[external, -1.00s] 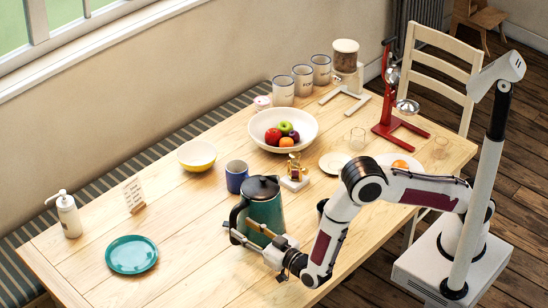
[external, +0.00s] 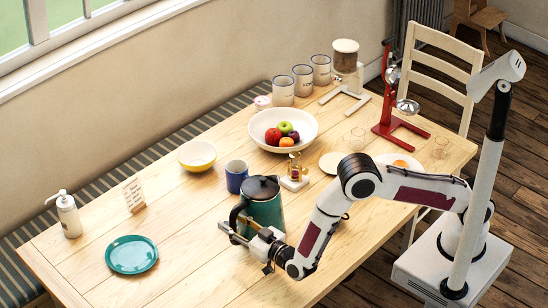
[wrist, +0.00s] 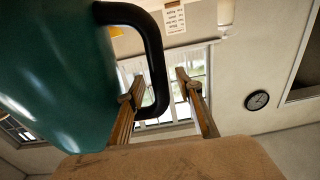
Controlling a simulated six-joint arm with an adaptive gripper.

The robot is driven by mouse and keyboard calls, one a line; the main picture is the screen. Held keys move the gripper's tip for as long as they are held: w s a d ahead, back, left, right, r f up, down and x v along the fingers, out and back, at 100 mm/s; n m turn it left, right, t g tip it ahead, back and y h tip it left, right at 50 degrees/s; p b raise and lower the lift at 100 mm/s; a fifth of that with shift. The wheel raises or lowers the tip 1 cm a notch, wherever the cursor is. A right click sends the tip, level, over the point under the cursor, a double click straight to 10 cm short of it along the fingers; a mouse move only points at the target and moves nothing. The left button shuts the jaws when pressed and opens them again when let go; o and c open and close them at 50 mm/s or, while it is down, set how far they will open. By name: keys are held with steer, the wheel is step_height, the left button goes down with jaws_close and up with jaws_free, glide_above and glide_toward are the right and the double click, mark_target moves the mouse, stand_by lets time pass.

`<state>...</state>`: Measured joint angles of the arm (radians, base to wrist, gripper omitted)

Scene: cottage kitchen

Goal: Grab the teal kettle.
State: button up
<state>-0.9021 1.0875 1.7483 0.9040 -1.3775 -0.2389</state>
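The teal kettle (external: 265,212), with a black lid and black handle (external: 235,212), stands upright on the table. Its handle faces left. My gripper (external: 236,230) is low beside the kettle on its handle side. In the wrist view the teal body (wrist: 60,75) fills the left. The black handle (wrist: 157,60) shows between the two fingers of my gripper (wrist: 160,90), with a gap to the right finger. The fingers are apart. Whether the left finger touches the handle or body is hard to tell.
A fruit bowl (external: 258,126) and yellow bowl (external: 197,154) are farther back. A teal plate (external: 131,255) lies left. The table between plate and kettle is clear.

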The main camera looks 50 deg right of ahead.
jaws_close()
steer(key=shift+r, duration=0.15)
steer(key=shift+r, duration=0.4)
step_height(320, 180, up, 17)
stand_by(2.2)
steer(key=shift+r, duration=0.1)
stand_by(0.9)
